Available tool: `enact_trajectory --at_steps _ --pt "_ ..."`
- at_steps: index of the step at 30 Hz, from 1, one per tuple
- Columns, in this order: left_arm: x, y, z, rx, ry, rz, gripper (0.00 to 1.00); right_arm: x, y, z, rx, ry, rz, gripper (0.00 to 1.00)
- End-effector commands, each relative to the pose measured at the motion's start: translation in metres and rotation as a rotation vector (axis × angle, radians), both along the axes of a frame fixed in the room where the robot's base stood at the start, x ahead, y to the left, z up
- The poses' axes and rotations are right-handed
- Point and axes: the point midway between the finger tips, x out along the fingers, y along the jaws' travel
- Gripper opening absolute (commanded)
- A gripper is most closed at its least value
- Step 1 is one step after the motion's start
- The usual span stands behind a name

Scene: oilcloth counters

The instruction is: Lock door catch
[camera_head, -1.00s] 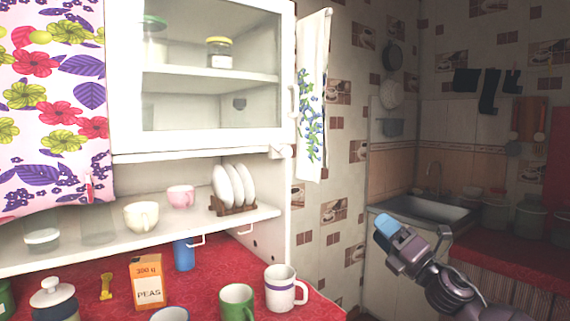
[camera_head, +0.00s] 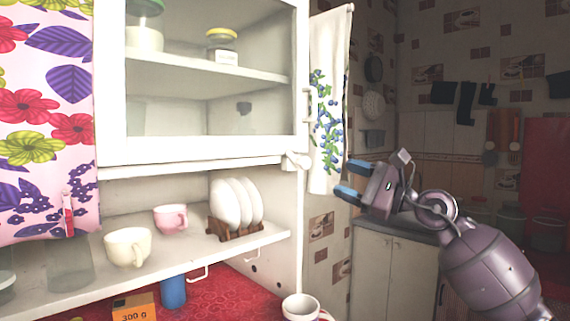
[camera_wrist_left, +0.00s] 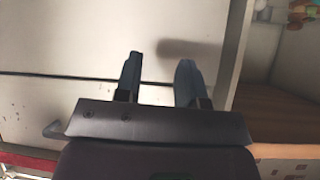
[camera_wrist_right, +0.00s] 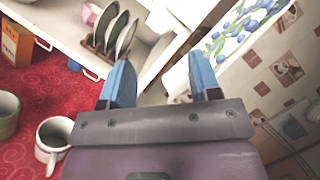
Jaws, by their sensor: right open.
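The white cabinet door (camera_head: 205,150) with a glass pane looks closed. A white catch (camera_head: 297,160) sits at its lower right corner, on the cabinet's edge; I cannot tell its exact turn. My right gripper (camera_head: 347,181) is open and empty, to the right of the catch and slightly lower, apart from it, with blue fingertips pointing left. In the right wrist view its two fingers (camera_wrist_right: 160,68) are spread, with the towel and dish rack beyond; I cannot make out the catch there. My left gripper (camera_wrist_left: 158,72) is open and empty in front of pale panels, outside the head view.
A towel with blue flowers (camera_head: 328,110) hangs just right of the cabinet, behind the right gripper. The open shelf below holds a plate rack (camera_head: 232,230), a pink cup (camera_head: 170,218) and a cream cup (camera_head: 127,247). A white mug (camera_head: 300,307) stands on the red counter (camera_head: 225,292).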

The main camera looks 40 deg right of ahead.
Motion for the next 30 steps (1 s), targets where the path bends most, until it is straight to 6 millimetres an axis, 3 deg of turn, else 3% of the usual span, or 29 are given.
enact_trajectory --at_steps 5,21,30 --pt "-0.006 0.001 -0.004 -0.001 0.014 0.004 0.36 0.007 0.003 0.003 -0.001 -0.001 0.000 0.57" --pt "-0.005 -0.002 -0.004 -0.007 0.012 0.008 0.36 0.074 0.030 0.023 0.001 -0.003 0.002 0.57" --pt "-0.004 -0.001 -0.002 -0.004 0.008 0.004 0.36 0.094 0.037 0.027 0.002 -0.001 0.001 0.57"
